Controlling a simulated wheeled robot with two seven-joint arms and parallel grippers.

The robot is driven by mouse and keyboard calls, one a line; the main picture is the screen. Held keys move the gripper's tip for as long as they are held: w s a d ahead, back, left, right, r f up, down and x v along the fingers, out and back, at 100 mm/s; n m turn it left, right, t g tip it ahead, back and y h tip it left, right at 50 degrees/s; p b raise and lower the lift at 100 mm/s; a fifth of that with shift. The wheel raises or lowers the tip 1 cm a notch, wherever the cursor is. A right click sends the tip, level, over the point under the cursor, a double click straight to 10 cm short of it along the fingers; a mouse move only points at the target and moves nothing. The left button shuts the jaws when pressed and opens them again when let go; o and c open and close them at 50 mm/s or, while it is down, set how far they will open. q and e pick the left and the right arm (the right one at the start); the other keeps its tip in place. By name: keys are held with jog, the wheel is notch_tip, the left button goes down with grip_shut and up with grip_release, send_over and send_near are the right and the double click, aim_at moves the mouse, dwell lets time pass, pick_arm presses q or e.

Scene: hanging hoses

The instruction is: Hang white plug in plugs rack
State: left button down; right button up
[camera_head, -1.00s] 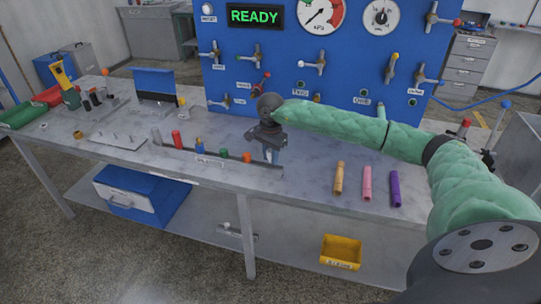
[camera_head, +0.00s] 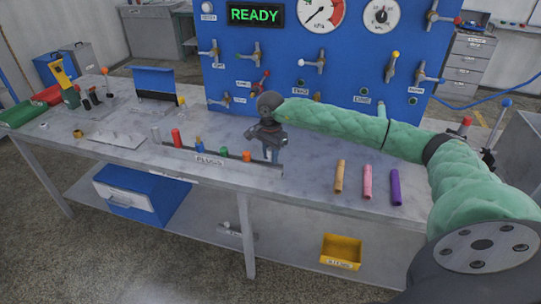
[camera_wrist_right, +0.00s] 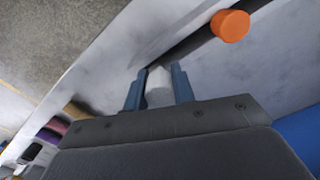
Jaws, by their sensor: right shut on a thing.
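My right gripper (camera_head: 271,155) points down at the right end of the plugs rack (camera_head: 229,164), close above the bench. In the right wrist view the gripper's blue fingers (camera_wrist_right: 158,88) are shut on the white plug (camera_wrist_right: 158,86), a pale cylinder. The plug is hard to make out in the head view. My left gripper is out of view.
Tan (camera_head: 339,176), pink (camera_head: 367,181) and purple (camera_head: 396,187) cylinders lie on the bench at right. A blue panel (camera_head: 235,75) with valves and gauges stands behind. The bench front edge is close to the rack.

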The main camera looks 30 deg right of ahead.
jog(key=shift+b, duration=0.75)
dwell(1.4)
jog(key=shift+f+b, duration=0.75)
jog(key=shift+f, duration=0.1)
jog(key=o, duration=1)
jog(key=shift+o, duration=0.2)
jog(key=shift+r, duration=0.1)
notch_tip(320, 180, up, 8)
jog(key=shift+f+b, duration=0.2)
jog(key=shift+b, duration=0.8)
